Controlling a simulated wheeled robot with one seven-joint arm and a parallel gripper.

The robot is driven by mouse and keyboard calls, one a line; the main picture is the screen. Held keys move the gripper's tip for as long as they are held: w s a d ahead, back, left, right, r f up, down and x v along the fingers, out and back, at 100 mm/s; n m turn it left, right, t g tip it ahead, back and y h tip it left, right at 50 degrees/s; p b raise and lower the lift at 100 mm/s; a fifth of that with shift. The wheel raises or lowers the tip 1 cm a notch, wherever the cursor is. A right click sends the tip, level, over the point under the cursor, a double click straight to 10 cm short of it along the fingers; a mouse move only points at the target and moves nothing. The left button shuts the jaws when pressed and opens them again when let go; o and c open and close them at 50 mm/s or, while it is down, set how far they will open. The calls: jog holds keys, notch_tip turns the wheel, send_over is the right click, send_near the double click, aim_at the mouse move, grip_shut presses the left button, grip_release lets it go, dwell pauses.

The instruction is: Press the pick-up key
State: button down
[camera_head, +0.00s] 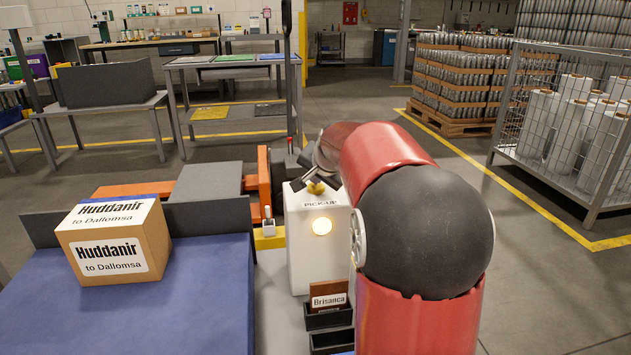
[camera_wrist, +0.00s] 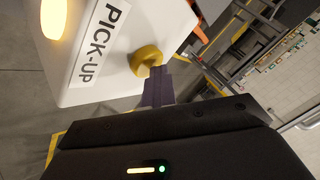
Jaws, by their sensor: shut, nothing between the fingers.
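The pick-up key is a yellow round knob (camera_wrist: 147,59) on the top face of a white box (camera_head: 305,250) labelled PICK-UP. It also shows in the head view (camera_head: 316,187), partly covered by my gripper. A round lamp (camera_head: 322,226) on the front of the box glows yellow. My gripper (camera_wrist: 158,70) is shut and empty, with its fingertips at the edge of the yellow key in the wrist view. I cannot tell whether they touch it. My red arm hides the right side of the box in the head view.
A cardboard box (camera_head: 113,240) labelled "Huddanir to Dallomsa" sits on a blue surface (camera_head: 200,310) at the left. Black holders (camera_head: 330,340) with a brown "Brisanca" card (camera_head: 328,299) are below the lamp. A wire cage (camera_head: 570,130) with white rolls stands at the right.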

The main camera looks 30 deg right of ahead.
aim_at(317, 188)
notch_tip(317, 188, up, 6)
jog(key=p, duration=0.4)
jog(key=shift+r+p, duration=0.1)
jog(key=shift+p, duration=0.3)
jog(key=s+a+f+n+g+y, duration=0.1)
jog(key=s+a+n, duration=0.3)
jog(key=s+a, duration=0.6)
jog(key=s+a+f+n+g+y, duration=0.15)
jog(key=s+a+n, duration=0.35)
jog(key=s, duration=0.9)
jog(key=s+a+f+n, duration=0.2)
jog(key=s+f, duration=0.3)
jog(key=s, duration=0.5)
jog(key=shift+a+f+g+h, duration=0.35)
jog(key=shift+a+g+h, duration=0.05)
jog(key=shift+g+h, duration=0.05)
jog(key=shift+s, duration=0.1)
